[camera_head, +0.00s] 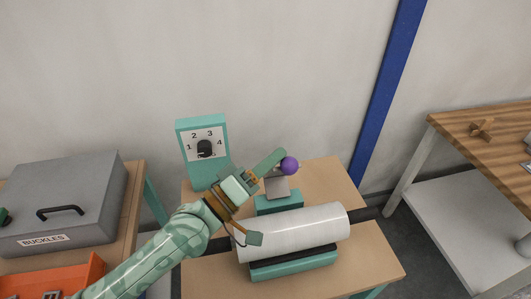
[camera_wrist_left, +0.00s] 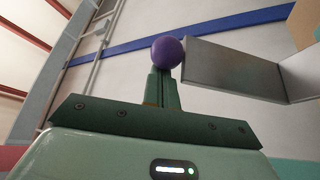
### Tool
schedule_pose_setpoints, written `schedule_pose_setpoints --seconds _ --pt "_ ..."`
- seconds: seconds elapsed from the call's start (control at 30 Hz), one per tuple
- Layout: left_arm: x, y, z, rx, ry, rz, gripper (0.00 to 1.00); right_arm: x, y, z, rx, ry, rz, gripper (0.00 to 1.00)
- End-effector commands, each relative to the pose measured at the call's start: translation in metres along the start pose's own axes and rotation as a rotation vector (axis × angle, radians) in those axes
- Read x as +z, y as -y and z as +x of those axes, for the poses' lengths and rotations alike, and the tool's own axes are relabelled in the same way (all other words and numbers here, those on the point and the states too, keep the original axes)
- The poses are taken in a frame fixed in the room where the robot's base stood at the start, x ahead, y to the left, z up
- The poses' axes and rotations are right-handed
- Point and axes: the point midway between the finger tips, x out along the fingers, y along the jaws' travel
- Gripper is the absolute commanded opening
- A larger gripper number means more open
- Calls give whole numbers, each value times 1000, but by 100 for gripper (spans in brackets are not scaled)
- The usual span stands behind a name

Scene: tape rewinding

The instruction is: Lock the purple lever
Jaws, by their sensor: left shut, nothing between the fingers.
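The purple lever's round purple knob (camera_head: 289,166) shows at the middle of the head view, above a small grey metal bracket (camera_head: 279,187) on a teal base (camera_head: 279,204). My left gripper (camera_head: 274,158) reaches up from the lower left with its fingers shut and nothing between them. Its fingertips are at the left side of the knob. In the left wrist view the knob (camera_wrist_left: 167,52) appears right at the shut fingertips (camera_wrist_left: 162,78), with the lever's flat grey metal part (camera_wrist_left: 232,68) to its right. I cannot tell whether the fingers touch the knob. My right gripper is not in view.
A white roll (camera_head: 300,231) on a dark rod lies below the lever. A teal dial box (camera_head: 202,151) with a black knob stands behind left. A grey BUCKLES case (camera_head: 65,205) and an orange bin (camera_head: 75,278) are at left; a wooden table (camera_head: 490,140) is at right.

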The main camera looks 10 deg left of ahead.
Motion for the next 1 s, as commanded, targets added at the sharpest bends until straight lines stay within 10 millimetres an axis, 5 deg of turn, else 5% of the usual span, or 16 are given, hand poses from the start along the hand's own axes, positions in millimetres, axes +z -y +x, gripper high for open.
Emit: schedule_pose_setpoints --seconds 0.4,1.0 --pt "47 -10 -28 151 2 257 0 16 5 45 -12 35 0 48" --pt "62 -15 -36 210 0 359 0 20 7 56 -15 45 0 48"
